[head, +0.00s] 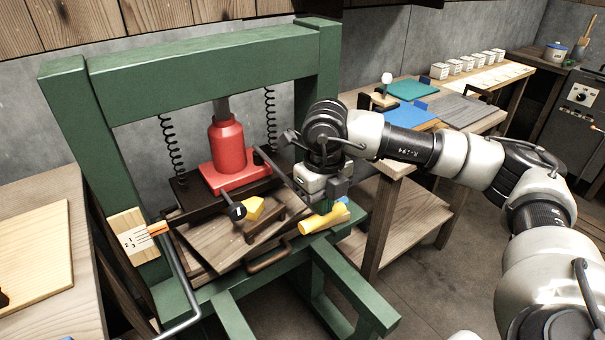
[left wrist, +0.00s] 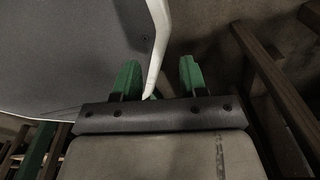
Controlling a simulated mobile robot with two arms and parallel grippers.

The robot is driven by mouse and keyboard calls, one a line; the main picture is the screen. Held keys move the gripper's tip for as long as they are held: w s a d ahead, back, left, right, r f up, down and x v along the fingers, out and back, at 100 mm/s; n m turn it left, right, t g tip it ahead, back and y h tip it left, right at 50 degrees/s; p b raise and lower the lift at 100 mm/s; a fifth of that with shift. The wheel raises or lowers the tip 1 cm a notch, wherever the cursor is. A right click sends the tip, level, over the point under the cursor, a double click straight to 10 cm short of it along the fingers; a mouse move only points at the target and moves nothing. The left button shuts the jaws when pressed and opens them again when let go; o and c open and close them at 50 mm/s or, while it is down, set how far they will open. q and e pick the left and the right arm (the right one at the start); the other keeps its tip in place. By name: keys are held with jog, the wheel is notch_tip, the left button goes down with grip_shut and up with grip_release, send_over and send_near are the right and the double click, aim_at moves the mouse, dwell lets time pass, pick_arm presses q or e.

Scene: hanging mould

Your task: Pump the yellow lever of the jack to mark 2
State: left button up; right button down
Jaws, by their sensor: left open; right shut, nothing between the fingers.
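The red jack (head: 226,150) stands inside the green press frame (head: 200,62). Its dark lever arm slopes toward the front right, and the lever's yellow grip (head: 318,222) lies at the right front of the press. My right gripper (head: 338,202) is shut and empty at the grip's right end; its contact with the grip is unclear. A pale scale board (head: 130,238) with small marks is on the left post, with an orange pointer (head: 158,229) at its right side. The pointer's exact reading is too small to tell. My left gripper (left wrist: 157,78) is open in the left wrist view.
A grey bent rod (head: 183,285) stands at the press's left front and may be the pale rod (left wrist: 158,45) in the left wrist view. A yellow pointed block (head: 255,208) is inside the press. Benches stand left and right. Floor (head: 435,285) is clear at right.

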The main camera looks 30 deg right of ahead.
aim_at(321, 220)
notch_tip(321, 220, down, 2)
jog(key=shift+f+b, duration=0.25)
jog(key=shift+b, duration=0.4)
pick_arm(q)
jog(key=w+d+f+b, duration=0.1)
jog(key=w+f+b, duration=0.1)
jog(key=w, duration=0.3)
pick_arm(e)
notch_tip(321, 220, down, 2)
jog(key=shift+f, duration=0.25)
jog(key=shift+r, duration=0.1)
notch_tip(321, 220, up, 4)
jog(key=p, duration=0.3)
jog(key=shift+r, duration=0.1)
pick_arm(q)
jog(key=s+r+p, duration=0.5)
jog(key=r+p, duration=0.1)
jog(key=r, duration=0.1)
jog(key=shift+a+r+p, duration=0.4)
jog(key=shift+a, duration=0.05)
pick_arm(e)
notch_tip(321, 220, up, 10)
